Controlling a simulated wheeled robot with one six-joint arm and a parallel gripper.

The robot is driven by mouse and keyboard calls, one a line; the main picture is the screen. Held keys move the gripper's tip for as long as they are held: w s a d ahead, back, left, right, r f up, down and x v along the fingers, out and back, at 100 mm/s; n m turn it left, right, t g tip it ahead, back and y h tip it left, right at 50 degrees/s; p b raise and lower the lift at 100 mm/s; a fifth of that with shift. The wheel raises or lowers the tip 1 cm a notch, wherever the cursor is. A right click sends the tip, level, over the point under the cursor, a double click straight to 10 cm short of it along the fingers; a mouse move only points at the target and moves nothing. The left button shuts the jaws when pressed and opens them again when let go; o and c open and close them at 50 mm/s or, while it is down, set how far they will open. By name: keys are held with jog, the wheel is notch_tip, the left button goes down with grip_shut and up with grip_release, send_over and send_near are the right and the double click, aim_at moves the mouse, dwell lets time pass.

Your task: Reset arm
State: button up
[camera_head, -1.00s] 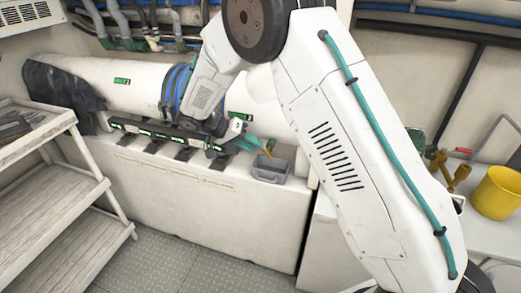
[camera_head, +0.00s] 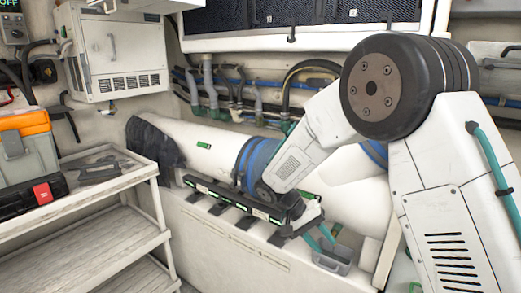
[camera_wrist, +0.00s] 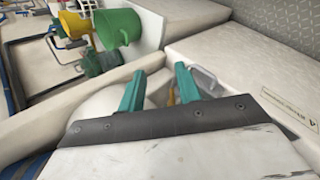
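My gripper (camera_head: 320,240) is at the end of my arm, low over the white bench. In the wrist view my gripper (camera_wrist: 160,84) shows two teal fingers held apart, with nothing clearly held between them. A small grey bin (camera_head: 333,264) sits just below and beside the fingers. In the wrist view a pale bin edge and a small orange thing (camera_wrist: 171,97) show behind the right finger; I cannot tell what the orange thing is.
A shelf rack (camera_head: 100,208) stands at left with an orange-topped toolbox (camera_head: 28,145). A dark rail with green labels (camera_head: 225,200) runs along the bench beside my wrist. Pipes and hoses (camera_head: 225,95) line the back wall. A yellow bucket (camera_wrist: 75,24) and green bucket (camera_wrist: 118,27) show in the wrist view.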

jog(key=s+d+r+t+y, duration=0.1)
jog(key=s+d+r+y, duration=0.1)
jog(key=s+r, duration=0.4)
jog(key=s+d+r+n+t+y, duration=0.1)
jog(key=s+d+r+t+y, duration=0.1)
jog(key=s, duration=1.2)
jog(key=s+d+r+n+t+y, duration=0.1)
jog(key=s+d+r+y, duration=0.3)
jog(key=s+r, duration=0.5)
jog(key=shift+s+d+r, duration=0.35)
jog(key=shift+s+d, duration=0.2)
jog(key=shift+s, duration=0.2)
